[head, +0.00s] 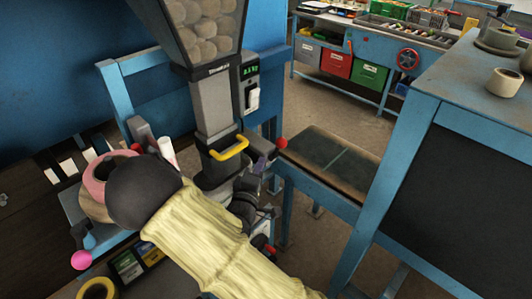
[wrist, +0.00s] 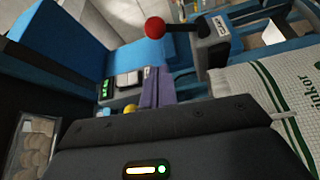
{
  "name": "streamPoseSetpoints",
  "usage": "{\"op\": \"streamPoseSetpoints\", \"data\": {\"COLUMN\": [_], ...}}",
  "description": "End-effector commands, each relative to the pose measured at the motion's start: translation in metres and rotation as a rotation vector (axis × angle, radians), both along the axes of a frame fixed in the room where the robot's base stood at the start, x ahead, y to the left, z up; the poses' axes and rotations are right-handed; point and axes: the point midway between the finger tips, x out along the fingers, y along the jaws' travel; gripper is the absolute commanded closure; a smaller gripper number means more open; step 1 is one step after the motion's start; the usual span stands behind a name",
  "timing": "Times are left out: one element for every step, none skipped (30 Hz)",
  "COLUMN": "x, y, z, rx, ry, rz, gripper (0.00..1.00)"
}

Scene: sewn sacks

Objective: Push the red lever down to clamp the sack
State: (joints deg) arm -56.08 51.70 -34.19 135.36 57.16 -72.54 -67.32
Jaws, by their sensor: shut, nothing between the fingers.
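The red lever ends in a red ball (wrist: 154,27) on a black rod that runs right to a grey clamp block (wrist: 214,42), roughly level in the wrist view. In the head view the red ball (head: 281,142) shows just right of the filling spout. My gripper's purple-grey fingers (wrist: 156,84) are shut and empty. Their tips lie just below the ball in the wrist picture; whether they touch it I cannot tell. In the head view my gripper (head: 263,155) is small and partly hidden beside the ball. A white woven sack (wrist: 275,95) with green print stands right of the fingers.
A hopper (head: 203,30) of round brown things and a yellow handle (head: 229,148) stand close to my gripper. A blue bench (head: 437,112) is at right. Open floor lies behind.

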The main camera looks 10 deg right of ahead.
Motion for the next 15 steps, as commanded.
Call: {"op": "streamPoseSetpoints", "data": {"x": [0.004, 0.006, 0.011, 0.014, 0.018, 0.024, 0.029, 0.033, 0.040, 0.044, 0.049, 0.056, 0.060, 0.064, 0.070], "y": [-0.003, -0.005, -0.007, -0.009, -0.011, -0.015, -0.017, -0.019, -0.023, -0.026, -0.028, -0.031, -0.034, -0.035, -0.038], "z": [0.002, 0.002, 0.003, 0.003, 0.004, 0.005, 0.005, 0.005, 0.006, 0.007, 0.007, 0.008, 0.008, 0.008, 0.008], "rx": [0.000, -0.001, -0.001, -0.001, 0.000, 0.000, 0.001, -0.001, 0.000, 0.000, 0.000, 0.000, 0.001, 0.001, 0.001], "ry": [-0.001, 0.000, 0.000, 0.000, 0.000, 0.000, 0.001, 0.000, 0.000, -0.001, 0.000, 0.000, 0.000, 0.001, 0.001], "rz": [-0.003, -0.004, -0.004, -0.004, -0.006, -0.006, -0.006, -0.006, -0.007, -0.007, -0.006, -0.007, -0.008, -0.007, -0.007], "gripper": [1.00, 1.00, 1.00, 1.00, 1.00, 1.00, 1.00, 1.00, 1.00, 1.00, 1.00, 1.00, 1.00, 1.00, 1.00]}}
